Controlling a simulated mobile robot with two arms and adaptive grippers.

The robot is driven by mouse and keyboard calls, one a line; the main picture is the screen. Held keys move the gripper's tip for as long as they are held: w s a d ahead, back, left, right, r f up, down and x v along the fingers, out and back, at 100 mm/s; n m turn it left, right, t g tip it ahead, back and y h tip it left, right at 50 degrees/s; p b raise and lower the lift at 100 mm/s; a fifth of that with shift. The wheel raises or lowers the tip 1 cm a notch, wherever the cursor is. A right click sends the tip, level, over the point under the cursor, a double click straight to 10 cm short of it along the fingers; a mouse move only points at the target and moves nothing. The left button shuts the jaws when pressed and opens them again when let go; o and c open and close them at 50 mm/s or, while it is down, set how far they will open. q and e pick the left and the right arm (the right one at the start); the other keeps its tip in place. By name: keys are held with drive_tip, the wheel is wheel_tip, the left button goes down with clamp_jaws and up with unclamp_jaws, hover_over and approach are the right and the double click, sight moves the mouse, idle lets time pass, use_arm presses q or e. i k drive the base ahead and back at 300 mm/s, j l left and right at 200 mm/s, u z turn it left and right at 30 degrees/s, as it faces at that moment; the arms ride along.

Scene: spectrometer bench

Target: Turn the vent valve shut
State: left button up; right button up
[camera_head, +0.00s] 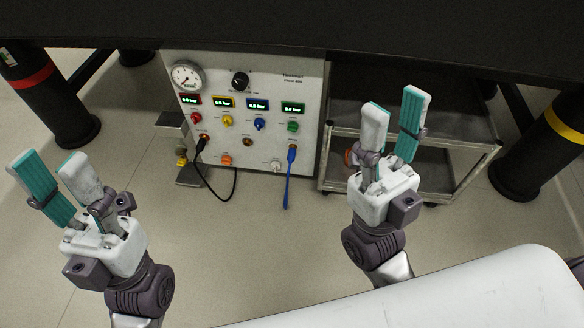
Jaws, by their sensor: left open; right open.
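A light grey control panel (314,120) stands under the dark bench. It bears a red knob (196,118), a yellow knob (227,121), a blue knob (259,124) and a green knob (293,127), each below a small lit display. An orange fitting (226,160) and a pale fitting (276,164) sit lower down. The labels are too small to read, so I cannot tell which is the vent valve. My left gripper (47,167) is open and empty, left of the panel. My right gripper (394,112) is open and empty, right of the panel, in front of a cart.
The panel also has a round gauge (187,77) and a black dial (240,82). A black cable (234,186) and a blue cable (288,182) hang from it. A metal cart (455,170) stands right. Dark bench legs (52,102) flank both sides. The floor before the panel is clear.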

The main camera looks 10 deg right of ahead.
sight(276, 165)
drive_tip(key=i+j+z, duration=0.1)
drive_tip(key=j+z, duration=0.15)
drive_tip(key=i+j+z, duration=0.1)
drive_tip(key=j+z, duration=0.15)
drive_tip(key=j, duration=0.25)
drive_tip(key=j+z, duration=0.25)
drive_tip(key=j, duration=0.15)
drive_tip(key=i+j, duration=0.1)
drive_tip(key=j, duration=0.8)
drive_tip(key=j+z, duration=0.1)
drive_tip(key=j, duration=0.75)
drive_tip(key=i, duration=0.05)
